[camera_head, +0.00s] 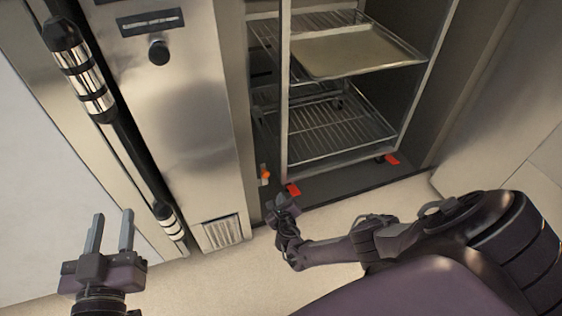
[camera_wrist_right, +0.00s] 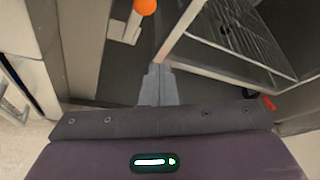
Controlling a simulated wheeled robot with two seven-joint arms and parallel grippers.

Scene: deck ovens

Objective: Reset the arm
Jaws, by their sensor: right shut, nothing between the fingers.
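My left gripper (camera_head: 110,232) is in the lower left of the head view. Its two fingers point up and stand apart, with nothing between them. My right gripper (camera_head: 277,203) is low in front of the rack's lower front corner. In the right wrist view its fingers (camera_wrist_right: 158,84) are together and hold nothing. My right arm reaches in from the right of the head view. The wheeled wire rack (camera_head: 285,95) stands in the open oven bay just beyond the right gripper. I cannot tell whether the gripper touches it.
A tray (camera_head: 352,52) lies on an upper shelf of the rack. Red caster pedals (camera_head: 293,190) show at its base. An orange knob (camera_wrist_right: 145,7) shows near the right gripper. A steel oven panel (camera_head: 185,120) stands left of the bay. The pale floor (camera_head: 225,280) in front is clear.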

